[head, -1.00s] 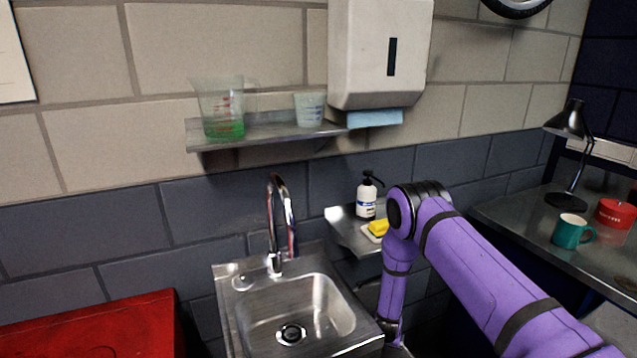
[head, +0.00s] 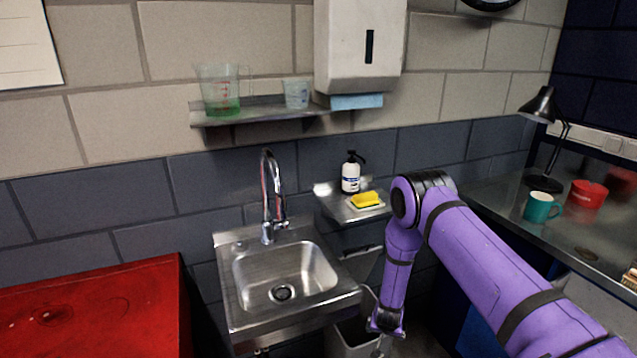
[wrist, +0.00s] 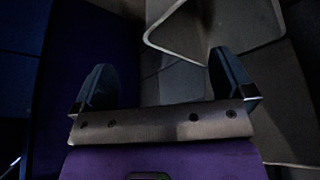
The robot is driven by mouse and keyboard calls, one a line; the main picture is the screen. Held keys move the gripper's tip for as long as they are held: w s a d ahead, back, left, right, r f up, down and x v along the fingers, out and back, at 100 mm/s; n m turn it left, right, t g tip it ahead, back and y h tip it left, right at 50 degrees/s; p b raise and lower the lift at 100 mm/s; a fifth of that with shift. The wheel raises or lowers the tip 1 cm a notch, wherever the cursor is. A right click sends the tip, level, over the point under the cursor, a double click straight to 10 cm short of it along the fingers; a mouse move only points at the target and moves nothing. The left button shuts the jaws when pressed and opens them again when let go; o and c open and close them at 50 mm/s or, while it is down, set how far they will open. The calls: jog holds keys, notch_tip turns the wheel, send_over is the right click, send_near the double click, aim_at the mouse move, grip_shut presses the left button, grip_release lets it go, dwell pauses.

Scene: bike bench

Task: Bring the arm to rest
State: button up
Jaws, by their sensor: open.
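My purple arm reaches in from the lower right in the head view, bends at a black elbow joint and hangs down to the right of the sink. The gripper end is not clearly visible there. In the wrist view my gripper (wrist: 160,90) has its two dark fingers wide apart with nothing between them. Beyond the fingers is the pale rim of a bin (wrist: 215,52), apart from them as far as I can tell. The wrist view is dark.
A steel sink (head: 240,290) with a tap (head: 268,200) is left of my arm. A small shelf holds a soap bottle (head: 351,175) and a yellow sponge (head: 365,199). A grey bin (head: 352,340) stands below. A bench (head: 500,215) with a teal mug (head: 541,207) is at right; a red cabinet (head: 100,310) at left.

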jog(key=w+r+n+y, duration=0.1)
jog(key=w+r, duration=0.1)
jog(key=r, duration=1.5)
jog(key=w+r+y, duration=0.1)
jog(key=w+r, duration=0.1)
jog(key=r, duration=1.5)
jog(key=a+v, duration=0.1)
jog(key=v, duration=1.3)
jog(key=s+d+r+n, duration=0.1)
jog(key=s+d+r, duration=0.1)
jog(key=s+r, duration=0.65)
jog(key=s+d+r+n, duration=0.1)
jog(key=s+d+r, duration=0.2)
jog(key=s+r, duration=0.55)
jog(key=s+d+r, duration=0.1)
jog(key=s+r, duration=0.1)
jog(key=s, duration=0.8)
jog(key=s+d+r, duration=0.1)
jog(key=s+d, duration=0.1)
jog(key=s, duration=0.8)
jog(key=shift+s+d+r+n+t+h, duration=0.25)
jog(key=shift+s+r+n+t+h, duration=0.05)
jog(key=shift+s+r+t, duration=0.1)
